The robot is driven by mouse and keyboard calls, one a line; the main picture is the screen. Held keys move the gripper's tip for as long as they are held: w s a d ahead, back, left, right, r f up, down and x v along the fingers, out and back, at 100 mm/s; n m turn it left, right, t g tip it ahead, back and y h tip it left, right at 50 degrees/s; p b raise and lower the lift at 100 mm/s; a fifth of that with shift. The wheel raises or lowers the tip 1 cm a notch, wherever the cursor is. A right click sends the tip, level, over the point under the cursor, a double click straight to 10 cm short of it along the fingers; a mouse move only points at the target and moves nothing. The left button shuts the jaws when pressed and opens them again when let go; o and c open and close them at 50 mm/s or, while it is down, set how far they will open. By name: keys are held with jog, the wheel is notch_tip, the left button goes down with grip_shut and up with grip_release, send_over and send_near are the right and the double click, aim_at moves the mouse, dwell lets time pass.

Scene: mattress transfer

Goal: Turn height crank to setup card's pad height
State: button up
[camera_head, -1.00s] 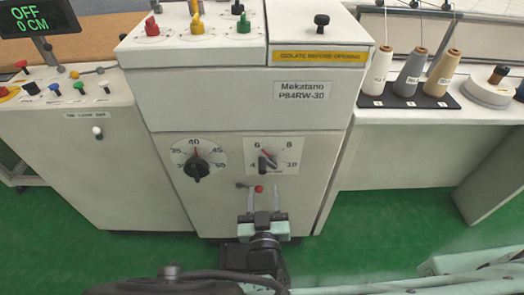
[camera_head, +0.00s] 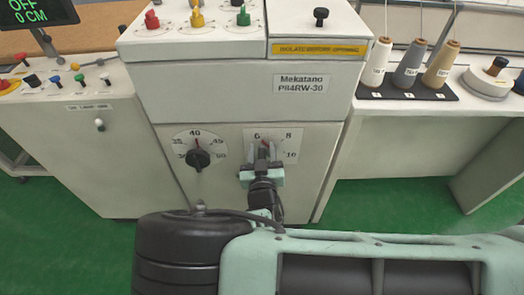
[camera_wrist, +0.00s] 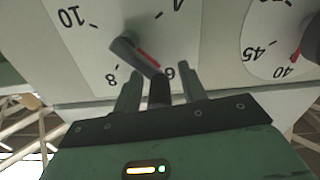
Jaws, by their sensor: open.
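The height crank (camera_wrist: 140,56) is a dark grey arm with a red line on a white dial numbered 4 to 10. In the wrist view the dial appears upside down, and the red line points close to the 6. The crank's upright handle (camera_wrist: 158,91) stands between the two fingers of my gripper (camera_wrist: 158,88), which are apart on either side of it. In the head view my gripper (camera_head: 262,168) covers the lower part of the dial, and only the crank's top (camera_head: 264,148) shows. I see no setup card.
A second dial with a black knob (camera_head: 198,159) sits just left, its pointer near 40. Coloured knobs (camera_head: 196,18) stand on the machine top. Thread cones (camera_head: 408,66) stand on the right table. A display (camera_head: 34,14) at upper left reads OFF, 0 CM.

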jog(key=c, duration=0.8)
jog(key=shift+c, duration=0.2)
jog(key=shift+a+f+b, duration=0.1)
jog(key=shift+b, duration=0.2)
jog(key=shift+a+f+n+b, duration=0.25)
jog(key=shift+f+n+b, duration=0.2)
jog(key=shift+n+b, duration=0.5)
jog(key=n+b, duration=0.1)
jog(key=f+n+b, duration=0.1)
jog(key=n, duration=0.1)
jog(key=a+n+b, duration=0.1)
jog(key=shift+f+n, duration=0.25)
jog(key=shift+f, duration=0.1)
notch_tip(320, 180, down, 2)
jog(key=n+b, duration=0.2)
jog(key=n, duration=0.3)
jog(key=shift+s+f, duration=0.1)
jog(key=shift+f, duration=0.05)
jog(key=n, duration=0.1)
jog(key=n+b, duration=0.1)
jog(key=f+n, duration=0.1)
jog(key=shift+d+f+n, duration=0.1)
jog(key=shift+d+n, duration=0.15)
jog(key=shift+n, duration=0.15)
jog(key=shift+d+f+n+b, duration=0.15)
jog(key=shift+n+b, duration=0.15)
jog(key=shift+n, duration=0.1)
